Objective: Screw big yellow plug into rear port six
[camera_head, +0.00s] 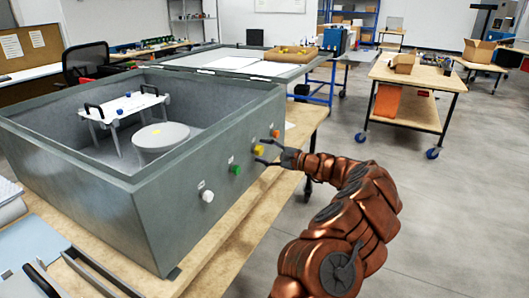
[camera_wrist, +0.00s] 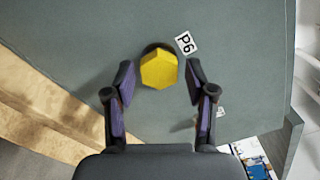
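The big yellow plug (camera_wrist: 158,69) has a hexagonal head and sits at a dark round port beside a white "P6" label (camera_wrist: 186,42) on the grey wall. How deep it sits cannot be told. In the head view the yellow plug (camera_head: 258,150) is on the box's outer side wall, between a green and an orange plug. My gripper (camera_wrist: 160,74) has its two fingers spread on either side of the yellow plug, with a visible gap on both sides. In the head view my gripper (camera_head: 262,151) is right by that wall.
The grey open-topped box (camera_head: 120,200) stands on a wooden table (camera_head: 300,125). A white plug (camera_head: 207,196), a green plug (camera_head: 235,169) and an orange plug (camera_head: 276,133) line the same wall. A white rack (camera_head: 127,106) and round drum (camera_head: 161,137) are inside.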

